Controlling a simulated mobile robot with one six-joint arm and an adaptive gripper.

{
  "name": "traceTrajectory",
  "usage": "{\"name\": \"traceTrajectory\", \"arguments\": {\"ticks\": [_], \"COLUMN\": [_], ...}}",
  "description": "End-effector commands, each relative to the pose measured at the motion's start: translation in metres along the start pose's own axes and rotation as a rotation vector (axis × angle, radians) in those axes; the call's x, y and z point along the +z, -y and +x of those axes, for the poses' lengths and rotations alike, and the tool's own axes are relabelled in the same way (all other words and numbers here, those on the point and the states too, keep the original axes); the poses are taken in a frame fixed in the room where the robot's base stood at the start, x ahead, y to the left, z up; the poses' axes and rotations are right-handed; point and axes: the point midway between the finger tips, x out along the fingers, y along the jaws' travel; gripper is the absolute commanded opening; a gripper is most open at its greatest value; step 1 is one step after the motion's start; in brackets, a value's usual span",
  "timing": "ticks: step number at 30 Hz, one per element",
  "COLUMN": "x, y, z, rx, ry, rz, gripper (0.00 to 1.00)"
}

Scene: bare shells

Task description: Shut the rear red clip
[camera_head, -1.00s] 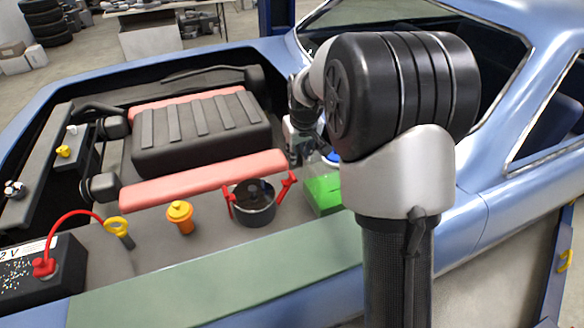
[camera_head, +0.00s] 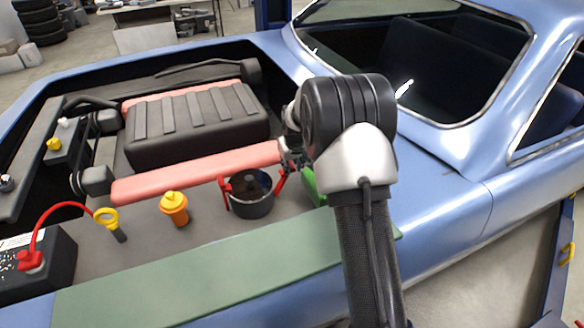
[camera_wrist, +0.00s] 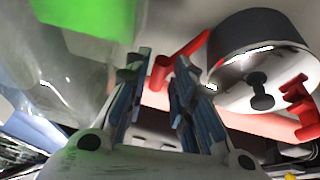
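The round black canister (camera_head: 252,205) stands on the grey deck and shows at upper right in the wrist view (camera_wrist: 262,65). It has two red clips. One clip (camera_head: 281,181) leans outward on the right side, and its lever (camera_wrist: 178,62) shows by my fingertips in the wrist view. The other clip (camera_head: 224,191) is on the left side, at right in the wrist view (camera_wrist: 302,108). My gripper (camera_wrist: 160,75) is open, its fingertips apart with the right-hand clip's lever at or just beyond the gap. I cannot tell whether they touch. My arm partly hides the gripper in the head view.
A green block (camera_head: 309,186) is close beside my gripper, also at upper left in the wrist view (camera_wrist: 85,18). A pink-red bar (camera_head: 190,174) runs behind the canister. An orange-and-yellow cap (camera_head: 174,208) stands to its left. A green pad (camera_head: 200,270) covers the front edge.

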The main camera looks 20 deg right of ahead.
Motion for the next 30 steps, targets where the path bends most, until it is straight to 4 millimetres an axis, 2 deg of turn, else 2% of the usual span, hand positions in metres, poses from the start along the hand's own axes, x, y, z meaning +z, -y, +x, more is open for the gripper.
{"name": "traceTrajectory", "arguments": {"ticks": [10, 21, 30], "x": [-0.0007, -0.0005, -0.0005], "y": [-0.0001, -0.0003, -0.0005], "z": [0.0043, 0.0042, 0.0042], "rx": [0.000, 0.000, 0.001], "ry": [-0.001, -0.001, -0.001], "rz": [0.000, 0.000, -0.001], "gripper": [0.23, 0.00, 0.00]}}
